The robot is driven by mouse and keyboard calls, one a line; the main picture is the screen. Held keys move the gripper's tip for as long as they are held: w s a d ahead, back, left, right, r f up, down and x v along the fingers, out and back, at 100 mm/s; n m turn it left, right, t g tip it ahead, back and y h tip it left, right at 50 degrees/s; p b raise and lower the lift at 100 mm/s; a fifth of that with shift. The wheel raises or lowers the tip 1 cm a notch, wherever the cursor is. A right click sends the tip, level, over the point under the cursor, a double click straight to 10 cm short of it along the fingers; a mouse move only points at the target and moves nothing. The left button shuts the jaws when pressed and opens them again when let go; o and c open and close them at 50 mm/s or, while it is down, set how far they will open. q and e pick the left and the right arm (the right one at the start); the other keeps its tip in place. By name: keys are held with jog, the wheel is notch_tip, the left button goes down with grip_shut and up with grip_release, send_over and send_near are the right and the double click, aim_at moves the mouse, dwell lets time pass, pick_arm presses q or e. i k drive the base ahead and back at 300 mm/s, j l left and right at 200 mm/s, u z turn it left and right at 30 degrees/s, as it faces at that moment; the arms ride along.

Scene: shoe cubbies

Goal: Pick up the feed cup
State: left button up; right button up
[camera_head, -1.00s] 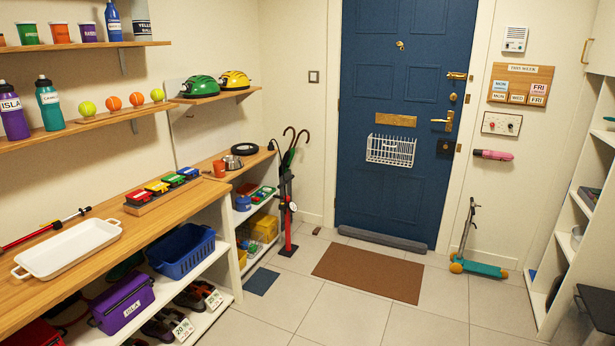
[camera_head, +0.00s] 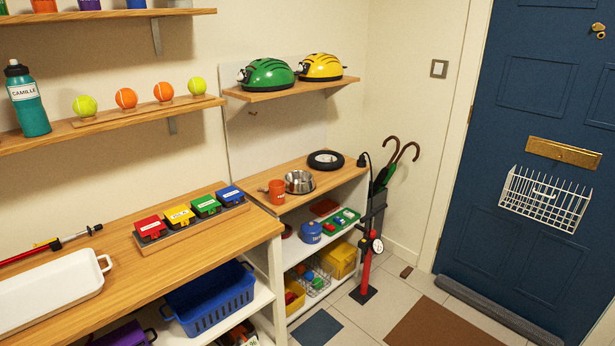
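A small orange-red cup (camera_head: 277,192), which looks like the feed cup, stands upright on the wooden top of the far shelf unit (camera_head: 318,178). Its handle seems to point left. A shiny metal bowl (camera_head: 299,182) sits just to its right, close beside it. Neither of my grippers is in view.
Nearer, the bench carries a rack of colored boxes (camera_head: 192,216) and a white tray (camera_head: 50,293). A floor pump (camera_head: 366,262) and umbrellas (camera_head: 388,165) stand right of the unit.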

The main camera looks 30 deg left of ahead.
aim_at(277, 193)
jog(key=i+l+u, duration=0.1)
jog(key=i+u, duration=0.4)
jog(key=i+l+u, duration=0.95)
jog(key=i+j, duration=0.05)
jog(key=j, duration=0.05)
